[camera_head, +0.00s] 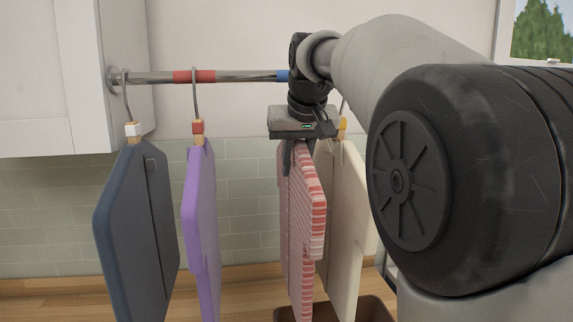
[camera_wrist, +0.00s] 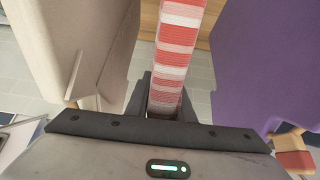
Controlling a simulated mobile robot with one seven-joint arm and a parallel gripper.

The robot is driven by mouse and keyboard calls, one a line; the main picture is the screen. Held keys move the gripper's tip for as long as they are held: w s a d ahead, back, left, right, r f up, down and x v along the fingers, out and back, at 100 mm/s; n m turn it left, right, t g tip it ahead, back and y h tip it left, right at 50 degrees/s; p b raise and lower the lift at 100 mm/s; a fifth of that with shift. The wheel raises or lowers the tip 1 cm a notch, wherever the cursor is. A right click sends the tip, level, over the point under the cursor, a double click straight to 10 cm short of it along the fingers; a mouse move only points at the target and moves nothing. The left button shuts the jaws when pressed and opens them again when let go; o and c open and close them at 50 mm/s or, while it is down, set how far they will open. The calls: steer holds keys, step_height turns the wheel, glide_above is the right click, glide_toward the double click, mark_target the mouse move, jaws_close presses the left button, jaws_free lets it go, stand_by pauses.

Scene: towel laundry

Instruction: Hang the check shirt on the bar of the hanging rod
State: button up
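The check shirt (camera_head: 304,220), red and white, hangs down below my gripper (camera_head: 300,150), between the purple and cream garments. In the wrist view the shirt (camera_wrist: 178,50) comes up between my two fingers (camera_wrist: 165,100), which sit close on both sides of it. My gripper looks shut on its top part. The shirt's hook is hidden behind the gripper and wrist, so I cannot tell whether it touches the bar. The hanging rod's bar (camera_head: 230,76) is metal, with a red band and a blue band (camera_head: 283,76). My wrist covers the bar just right of the blue band.
A dark blue garment (camera_head: 135,225) and a purple one (camera_head: 201,230) hang by hooks at left. A cream garment (camera_head: 345,220) hangs close at right. A white cabinet (camera_head: 60,80) stands at the bar's left end. A brown bin (camera_head: 372,310) is below.

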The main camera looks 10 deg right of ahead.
steer(key=o, duration=0.4)
steer(key=shift+o, duration=0.2)
